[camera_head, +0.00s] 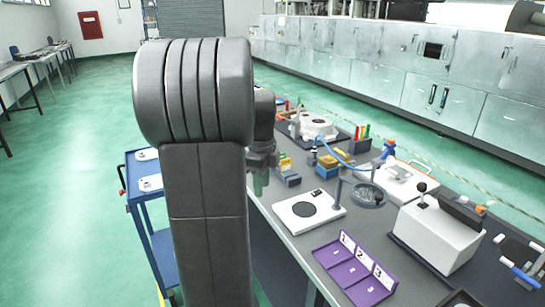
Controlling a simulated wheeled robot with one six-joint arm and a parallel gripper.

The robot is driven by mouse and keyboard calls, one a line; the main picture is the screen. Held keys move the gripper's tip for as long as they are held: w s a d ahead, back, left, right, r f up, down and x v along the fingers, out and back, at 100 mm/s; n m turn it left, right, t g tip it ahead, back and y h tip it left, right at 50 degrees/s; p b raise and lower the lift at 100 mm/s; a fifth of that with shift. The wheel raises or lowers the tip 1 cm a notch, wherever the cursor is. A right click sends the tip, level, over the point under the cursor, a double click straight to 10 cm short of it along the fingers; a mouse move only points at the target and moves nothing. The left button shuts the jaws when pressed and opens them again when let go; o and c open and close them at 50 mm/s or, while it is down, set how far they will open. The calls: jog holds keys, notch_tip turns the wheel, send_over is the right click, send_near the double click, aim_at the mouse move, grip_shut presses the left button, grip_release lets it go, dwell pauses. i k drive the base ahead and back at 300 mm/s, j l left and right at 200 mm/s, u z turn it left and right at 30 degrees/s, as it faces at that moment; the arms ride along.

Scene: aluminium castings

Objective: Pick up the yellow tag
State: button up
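A small yellow piece (286,163) stands in a low grey holder (289,179) on the dark workbench, just right of my gripper. It looks like the yellow tag, but it is too small to be sure. My gripper (260,184) points down at the bench's near left edge, partly hidden behind my arm. I cannot make out the gap between its fingers, or whether anything is between them.
A white scale (308,211), a purple numbered tray (354,268) and a white machine (436,233) stand nearer. A blue cart (147,212) is at the left. Red and green pieces (362,132) stand farther back.

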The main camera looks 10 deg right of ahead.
aim_at(285, 164)
jog(key=i+j, duration=0.2)
jog(key=i, duration=0.3)
jog(key=i+j, duration=0.25)
jog(key=i, duration=0.3)
jog(key=i+j+z, duration=0.1)
jog(key=i, duration=0.4)
jog(key=i+z, duration=0.1)
jog(key=z, duration=0.35)
jog(key=j+z, duration=0.15)
jog(key=z, duration=0.25)
jog(key=i+j+z, duration=0.1)
jog(key=z, duration=0.35)
